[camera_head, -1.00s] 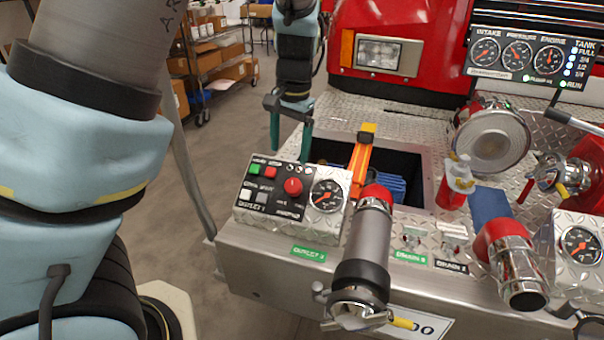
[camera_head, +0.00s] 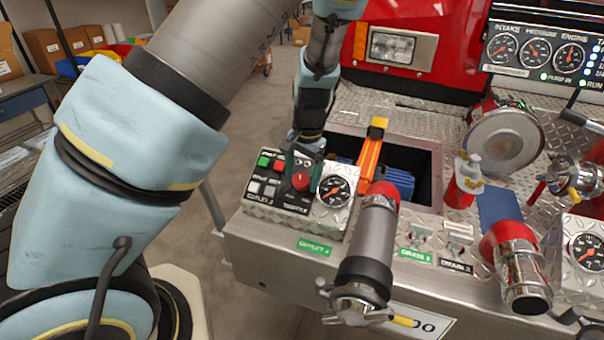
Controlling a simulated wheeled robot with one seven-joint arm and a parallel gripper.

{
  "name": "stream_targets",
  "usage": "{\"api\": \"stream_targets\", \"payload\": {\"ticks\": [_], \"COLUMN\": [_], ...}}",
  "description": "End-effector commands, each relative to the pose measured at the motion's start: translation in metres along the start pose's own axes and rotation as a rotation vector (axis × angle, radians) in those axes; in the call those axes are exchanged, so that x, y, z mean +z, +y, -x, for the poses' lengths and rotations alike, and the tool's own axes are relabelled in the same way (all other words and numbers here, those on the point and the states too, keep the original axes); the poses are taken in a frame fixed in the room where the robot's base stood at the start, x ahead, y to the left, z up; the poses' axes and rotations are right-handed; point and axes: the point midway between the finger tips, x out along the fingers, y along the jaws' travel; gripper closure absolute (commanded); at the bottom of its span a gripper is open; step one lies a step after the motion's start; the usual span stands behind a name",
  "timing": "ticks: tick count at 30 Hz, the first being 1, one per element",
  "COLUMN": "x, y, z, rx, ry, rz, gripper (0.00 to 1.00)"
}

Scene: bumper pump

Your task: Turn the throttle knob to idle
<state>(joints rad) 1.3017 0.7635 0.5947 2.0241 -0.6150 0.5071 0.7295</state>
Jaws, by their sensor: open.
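The red throttle knob (camera_head: 301,180) sits on the black control panel (camera_head: 276,198), on a silver diamond-plate box at the bumper's left end. A round gauge (camera_head: 334,191) is right of the knob. A green button (camera_head: 264,161) and a red button (camera_head: 280,164) are on its left. The knob's pointer is too small to read.
An orange-handled tool (camera_head: 369,157) stands in the open bin behind the panel. A grey pipe with a red collar (camera_head: 378,198) rises just right of the gauge. A red bottle (camera_head: 463,184) and chrome fittings are further right.

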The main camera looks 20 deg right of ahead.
Motion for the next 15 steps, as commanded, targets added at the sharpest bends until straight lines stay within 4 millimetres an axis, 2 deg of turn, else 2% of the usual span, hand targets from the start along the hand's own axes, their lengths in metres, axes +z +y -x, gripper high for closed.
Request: {"api": "stream_targets", "payload": {"ticks": [7,15], "x": [-0.0003,-0.0002], "y": [0.0002,0.0002], "z": [-0.0009,-0.0007], "rx": [0.000,0.000], "ry": [0.001,0.001], "rz": [0.000,0.000], "gripper": [0.16,0.46]}}
